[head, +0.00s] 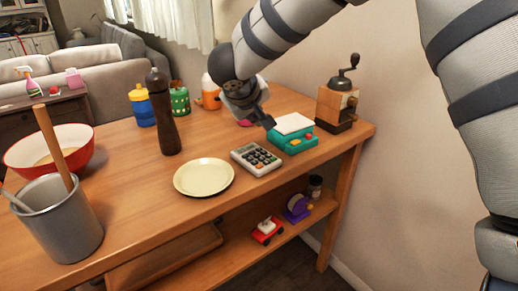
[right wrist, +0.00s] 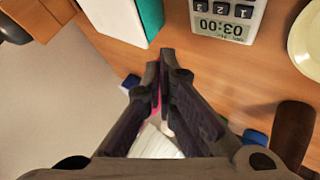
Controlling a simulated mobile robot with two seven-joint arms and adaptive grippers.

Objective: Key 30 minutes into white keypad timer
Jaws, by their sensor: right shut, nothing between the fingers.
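The white keypad timer (head: 256,159) lies on the wooden table, right of the cream plate, its dark keys facing up. In the right wrist view the timer (right wrist: 226,18) is upside down at the top edge. Its display appears to read 03:00, and only its lowest visible row of keys shows, the rest cut off. My right gripper (head: 268,122) is shut and empty, above the table behind the timer, near the teal scale, and apart from the timer. Its closed fingertips (right wrist: 165,55) point toward the gap between timer and scale. My left gripper is not in view.
The cream plate (head: 204,177), dark pepper mill (head: 163,115) and coffee grinder (head: 338,98) stand nearby. A grey utensil pot (head: 60,225) and red bowl (head: 28,155) are at left.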

